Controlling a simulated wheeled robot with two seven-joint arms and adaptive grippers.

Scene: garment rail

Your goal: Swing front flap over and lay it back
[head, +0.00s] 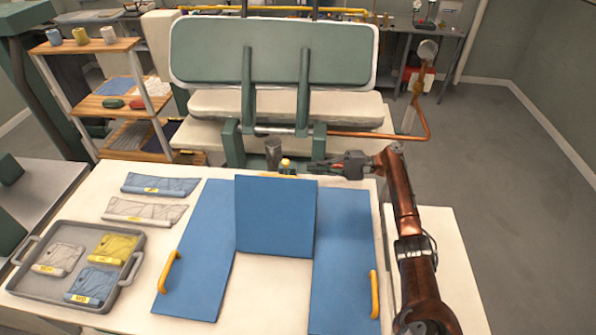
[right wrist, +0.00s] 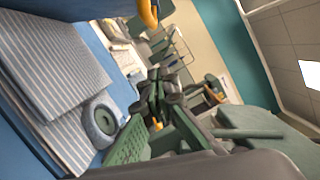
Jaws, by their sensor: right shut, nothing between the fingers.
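The blue folding board has a left panel (head: 200,250), a right panel (head: 342,250) and a middle front flap (head: 276,216). The flap looks raised and tilted, with its top edge toward the back and a pale bare area in front of it. A grey striped cloth (right wrist: 58,62) lies on a blue surface in the right wrist view; the head view does not show it. My right gripper (head: 326,166) is shut and empty, just beyond the flap's top right corner. I cannot tell whether it touches the flap. My left gripper is out of view.
Yellow handles stand on the left panel (head: 168,271) and right panel (head: 374,294). A grey tray (head: 128,232) with packed garments and two loose packs (head: 160,184) lie at left. A green press (head: 272,60) stands behind the table. The floor at right is clear.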

